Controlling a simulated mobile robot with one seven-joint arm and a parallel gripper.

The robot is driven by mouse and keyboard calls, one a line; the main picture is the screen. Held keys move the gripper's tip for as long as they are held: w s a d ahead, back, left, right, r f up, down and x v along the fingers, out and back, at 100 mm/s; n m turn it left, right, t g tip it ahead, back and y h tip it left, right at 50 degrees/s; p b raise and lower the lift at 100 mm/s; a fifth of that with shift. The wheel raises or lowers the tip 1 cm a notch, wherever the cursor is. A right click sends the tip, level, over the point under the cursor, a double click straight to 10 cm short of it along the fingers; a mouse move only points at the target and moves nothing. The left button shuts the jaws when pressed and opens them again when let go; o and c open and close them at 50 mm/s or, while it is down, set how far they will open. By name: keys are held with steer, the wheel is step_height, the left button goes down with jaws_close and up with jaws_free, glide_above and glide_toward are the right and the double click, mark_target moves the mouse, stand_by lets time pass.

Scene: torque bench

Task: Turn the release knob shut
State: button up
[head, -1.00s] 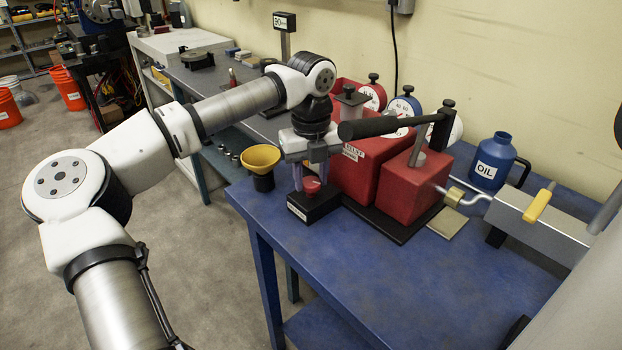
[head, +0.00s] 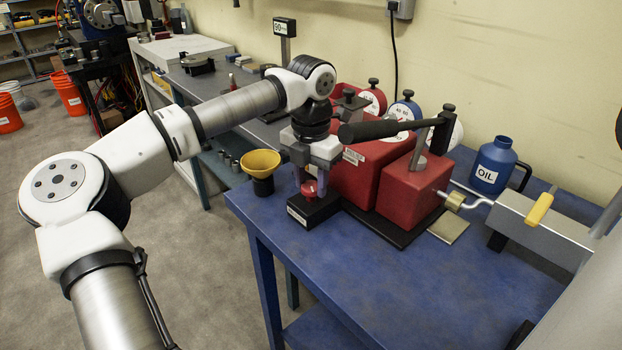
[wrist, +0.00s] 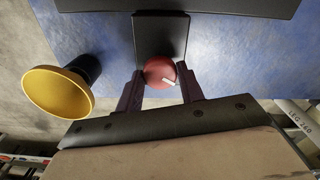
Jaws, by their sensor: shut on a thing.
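The release knob (head: 309,188) is red and round, on top of a small black block with a white label (head: 313,208) at the blue bench's left end. In the wrist view the knob (wrist: 160,73) shows a short white mark pointing to the lower right. My gripper (head: 312,180) comes down over it from above. In the wrist view my two fingers (wrist: 161,88) stand on either side of the knob, shut on it. The red pump body (head: 372,172) stands right behind the block, with a black-gripped lever (head: 375,130) above it.
A yellow funnel (head: 261,163) on a black base stands close to the left of my gripper. Round gauges (head: 402,112) stand behind the pump. A blue oil jug (head: 494,165) and a grey block with a yellow handle (head: 540,220) are to the right. The bench front is clear.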

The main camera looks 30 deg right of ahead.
mark_target(311, 185)
steer(key=m, duration=0.6)
steer(key=m+p, duration=0.1)
steer(key=m, duration=0.4)
steer(key=shift+m, duration=0.3)
stand_by(0.4)
steer(key=o, duration=1)
steer(key=shift+r+b, duration=0.65)
steer(key=shift+r, duration=6.3)
